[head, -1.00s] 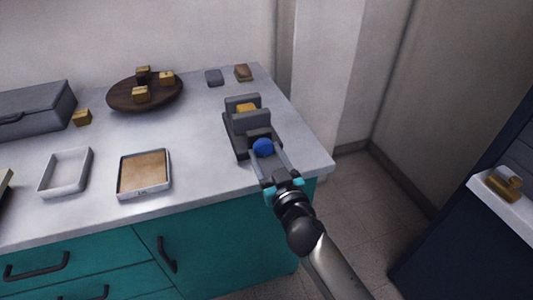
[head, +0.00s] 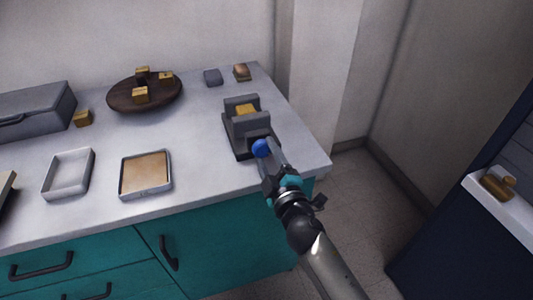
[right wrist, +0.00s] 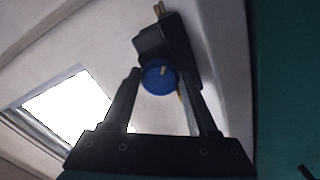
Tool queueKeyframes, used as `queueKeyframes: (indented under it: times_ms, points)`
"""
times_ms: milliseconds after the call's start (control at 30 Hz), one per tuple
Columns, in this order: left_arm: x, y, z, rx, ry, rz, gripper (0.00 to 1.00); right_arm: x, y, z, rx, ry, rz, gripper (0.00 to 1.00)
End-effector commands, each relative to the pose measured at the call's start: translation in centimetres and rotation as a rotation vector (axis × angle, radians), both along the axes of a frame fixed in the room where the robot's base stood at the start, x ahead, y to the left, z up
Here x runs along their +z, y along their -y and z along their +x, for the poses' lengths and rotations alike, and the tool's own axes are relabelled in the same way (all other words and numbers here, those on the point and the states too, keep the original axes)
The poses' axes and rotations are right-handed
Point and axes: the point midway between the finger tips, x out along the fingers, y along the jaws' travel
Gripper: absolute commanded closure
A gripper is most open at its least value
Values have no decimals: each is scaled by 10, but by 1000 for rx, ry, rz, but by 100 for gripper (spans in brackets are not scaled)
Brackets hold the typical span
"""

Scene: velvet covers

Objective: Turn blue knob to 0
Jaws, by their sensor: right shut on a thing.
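The blue knob (head: 261,148) is on the front of a dark grey device (head: 247,128) near the counter's right end. My right gripper (head: 268,156) reaches it from the front and is shut on the knob. In the right wrist view the knob (right wrist: 157,78) sits between the two fingertips (right wrist: 160,88). A pale pointer mark shows on its face, near the top and slightly right of centre. No scale or numeral is readable. My left gripper is in neither view.
A yellow block (head: 246,110) sits in the device. A dark round board (head: 145,92) with several yellow blocks, a white tray (head: 69,174) and a tan-filled tray (head: 146,174) stand to the left. The counter's right edge is close by.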

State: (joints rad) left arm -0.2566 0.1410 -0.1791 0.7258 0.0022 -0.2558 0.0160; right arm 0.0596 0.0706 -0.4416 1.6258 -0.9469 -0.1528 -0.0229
Motion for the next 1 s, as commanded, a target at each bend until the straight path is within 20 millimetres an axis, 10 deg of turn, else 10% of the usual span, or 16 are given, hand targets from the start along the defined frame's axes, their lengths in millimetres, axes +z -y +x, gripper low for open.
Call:
queueKeyframes:
  times_ms: [1000]
  points:
    - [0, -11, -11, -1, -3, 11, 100, 2, 1, 0, 0, 199, -617, 96]
